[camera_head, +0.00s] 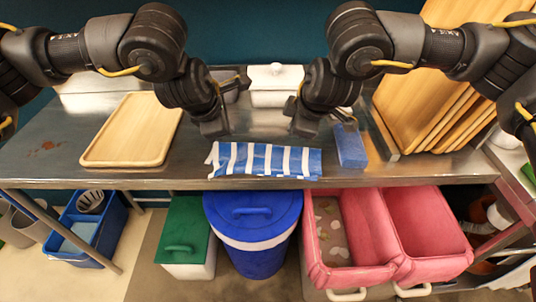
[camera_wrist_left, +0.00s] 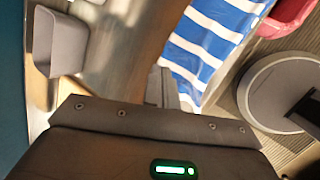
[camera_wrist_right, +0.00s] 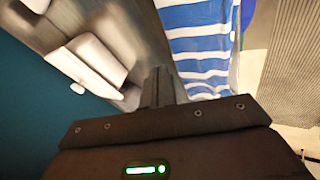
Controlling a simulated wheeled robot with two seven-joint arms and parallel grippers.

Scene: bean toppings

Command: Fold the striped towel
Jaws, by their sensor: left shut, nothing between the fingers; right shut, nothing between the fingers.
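The blue and white striped towel (camera_head: 262,161) lies at the front edge of the steel table, spread wide left to right. It also shows in the left wrist view (camera_wrist_left: 212,40) and in the right wrist view (camera_wrist_right: 198,45). My left gripper (camera_head: 218,130) is shut and empty, just above and behind the towel's left part. My right gripper (camera_head: 298,128) is shut and empty, behind the towel's right part. Both wrist views show closed fingers beside the towel; whether they touch it I cannot tell.
A wooden tray (camera_head: 133,130) lies at left on the table. A blue block (camera_head: 350,147) sits right of the towel. A white lidded container (camera_head: 275,86) stands behind. Wooden boards (camera_head: 425,100) lean at right. Below are a blue bin (camera_head: 252,225), a green-lidded bin (camera_head: 185,235) and pink tubs (camera_head: 375,235).

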